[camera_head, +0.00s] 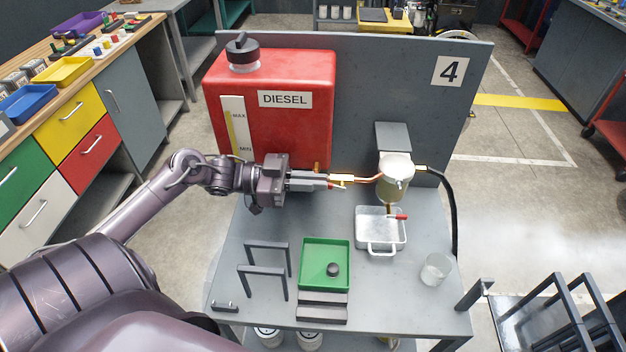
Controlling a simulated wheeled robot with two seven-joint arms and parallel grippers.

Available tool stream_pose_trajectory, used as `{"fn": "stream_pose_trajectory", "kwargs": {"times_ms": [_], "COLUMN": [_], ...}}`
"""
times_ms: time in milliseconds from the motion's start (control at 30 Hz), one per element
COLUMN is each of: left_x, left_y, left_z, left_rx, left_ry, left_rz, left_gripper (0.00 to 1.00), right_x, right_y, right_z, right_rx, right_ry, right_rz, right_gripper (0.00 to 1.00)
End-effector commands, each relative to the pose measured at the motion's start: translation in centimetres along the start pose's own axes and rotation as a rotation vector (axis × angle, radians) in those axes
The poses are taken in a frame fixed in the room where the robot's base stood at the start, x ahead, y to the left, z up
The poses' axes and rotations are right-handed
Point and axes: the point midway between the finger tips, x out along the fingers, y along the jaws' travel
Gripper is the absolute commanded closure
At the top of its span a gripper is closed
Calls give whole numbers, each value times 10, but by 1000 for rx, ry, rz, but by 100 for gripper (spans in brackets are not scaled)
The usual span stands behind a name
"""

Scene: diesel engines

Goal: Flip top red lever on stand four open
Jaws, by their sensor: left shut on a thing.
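Stand four is the grey bench with an upright panel marked "4" (449,71). A red diesel tank (285,125) stands against the panel. A brass valve (343,179) sits on the line between tank and filter. My left gripper (328,182) reaches in from the left and is shut at this valve, on the top red lever, which its fingers mostly hide. The lever's exact angle cannot be told. A second red lever (398,217) sits lower, under the filter bowl (395,180). My right gripper is not in view.
A clear tray (380,240) stands below the filter. A green tray (312,265) with a dark round cap (333,269) and a clear cup (436,269) are on the bench. Dark handle-like bars (267,258) rise at left. A black hose (450,205) runs down at right.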

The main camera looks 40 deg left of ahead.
Motion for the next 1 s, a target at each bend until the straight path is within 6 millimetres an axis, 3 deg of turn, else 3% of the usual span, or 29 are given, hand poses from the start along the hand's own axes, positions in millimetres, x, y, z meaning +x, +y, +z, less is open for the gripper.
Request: {"fn": "stream_pose_trajectory", "kwargs": {"times_ms": [300, 667, 700, 733, 1000], "left_x": [-2, -3, -3, -3, -3], "left_y": [-1, 0, 0, 0, 0], "left_z": [18, 16, 16, 16, 16], "left_rx": [0, 0, 0, 0, 0], "left_ry": [238, 267, 267, 267, 266], "left_rz": [-1, 0, 0, 0, 0], "left_gripper": [100, 100, 89, 85, 84], "right_x": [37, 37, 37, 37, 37], "right_y": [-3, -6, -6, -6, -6], "right_z": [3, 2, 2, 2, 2], "right_rx": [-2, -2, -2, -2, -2], "right_ry": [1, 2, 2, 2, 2], "right_rz": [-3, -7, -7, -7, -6], "right_gripper": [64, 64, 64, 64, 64]}}
